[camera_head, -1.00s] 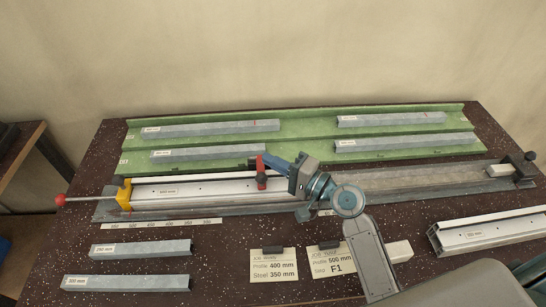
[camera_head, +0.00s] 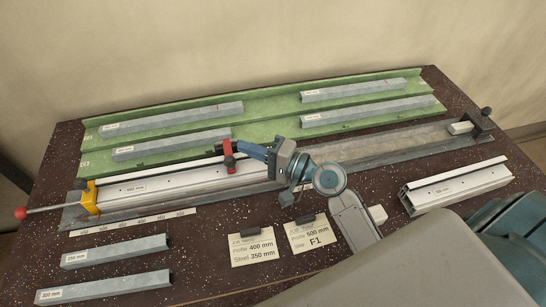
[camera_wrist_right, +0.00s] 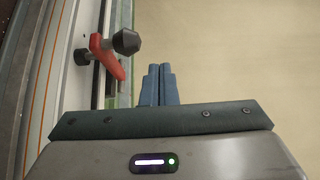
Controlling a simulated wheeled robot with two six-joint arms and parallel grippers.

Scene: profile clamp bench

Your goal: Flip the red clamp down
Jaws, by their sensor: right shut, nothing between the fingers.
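The red clamp (camera_head: 227,148) stands on the near side of the green rack, over the long aluminium profile (camera_head: 165,181) in the bench channel. Its red arm points up in the head view. In the right wrist view the red clamp (camera_wrist_right: 107,58) shows left of my fingers, with a dark knob at each end. My right gripper (camera_head: 243,147) is shut and empty, just right of the clamp's upper part. Its blue fingers (camera_wrist_right: 161,84) are together in the right wrist view, with a gap to the red arm. My left gripper is out of view.
A yellow stop (camera_head: 91,198) with a red-knobbed rod (camera_head: 21,214) is at the channel's left end. The green rack (camera_head: 272,114) behind holds several steel bars. Two labelled bars, two job cards (camera_head: 252,246) and another profile (camera_head: 456,185) lie in front.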

